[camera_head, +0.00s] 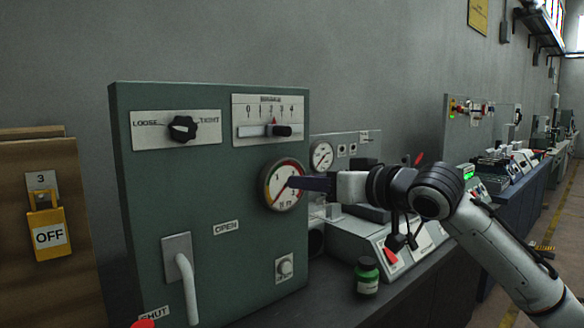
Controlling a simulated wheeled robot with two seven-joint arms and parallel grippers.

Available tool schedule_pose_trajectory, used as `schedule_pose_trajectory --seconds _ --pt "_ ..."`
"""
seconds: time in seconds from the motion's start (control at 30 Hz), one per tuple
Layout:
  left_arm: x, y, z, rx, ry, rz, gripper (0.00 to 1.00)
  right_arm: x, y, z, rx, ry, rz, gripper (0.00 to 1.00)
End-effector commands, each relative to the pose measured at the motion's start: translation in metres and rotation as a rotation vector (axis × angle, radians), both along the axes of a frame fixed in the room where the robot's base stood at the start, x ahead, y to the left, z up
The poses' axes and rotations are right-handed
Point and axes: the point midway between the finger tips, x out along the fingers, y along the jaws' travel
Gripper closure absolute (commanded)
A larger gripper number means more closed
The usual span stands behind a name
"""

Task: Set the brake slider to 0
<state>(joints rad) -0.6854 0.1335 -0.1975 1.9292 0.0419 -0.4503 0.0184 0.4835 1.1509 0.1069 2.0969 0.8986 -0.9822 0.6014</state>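The brake slider (278,130) is a black knob in a slot on a white plate (243,138), at the upper right of a green panel's face in the head view. The plate has a scale from 0 to 4, and the slider's red pointer stands around 2 to 3, right of the 0 mark. My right gripper (294,183) reaches in from the right, below the slider. Its dark fingers overlap the edge of the round gauge in the view. Contact and finger gap cannot be told. My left gripper is not in view.
The green panel (160,190) also carries a LOOSE/TIGHT knob (183,128), the round gauge (270,196), a lever handle (186,285) and a small button (285,267). A green jar (367,276) and a sloped console (350,245) stand at the right. A yellow OFF padlock (49,232) hangs at the left.

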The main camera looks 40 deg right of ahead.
Motion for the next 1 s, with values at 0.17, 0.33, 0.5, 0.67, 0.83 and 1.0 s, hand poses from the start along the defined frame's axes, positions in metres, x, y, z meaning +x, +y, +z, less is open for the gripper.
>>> schedule_pose_trajectory --seconds 0.17,0.33,0.5,0.67,0.83,1.0 --pt "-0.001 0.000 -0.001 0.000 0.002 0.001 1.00 -0.018 -0.016 0.080 0.058 -0.124 -0.005 0.63" --pt "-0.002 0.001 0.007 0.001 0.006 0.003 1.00 -0.011 -0.017 0.095 0.076 -0.145 -0.003 0.63" --pt "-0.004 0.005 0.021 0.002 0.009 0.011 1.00 0.016 -0.015 0.097 0.077 -0.144 -0.002 0.63" --pt "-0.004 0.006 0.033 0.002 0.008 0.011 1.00 0.047 -0.012 0.095 0.076 -0.143 -0.003 0.63" --pt "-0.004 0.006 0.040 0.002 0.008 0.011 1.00 0.070 -0.011 0.093 0.072 -0.143 -0.005 0.63" --pt "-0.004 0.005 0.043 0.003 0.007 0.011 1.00 0.081 -0.010 0.091 0.068 -0.142 -0.004 0.63"
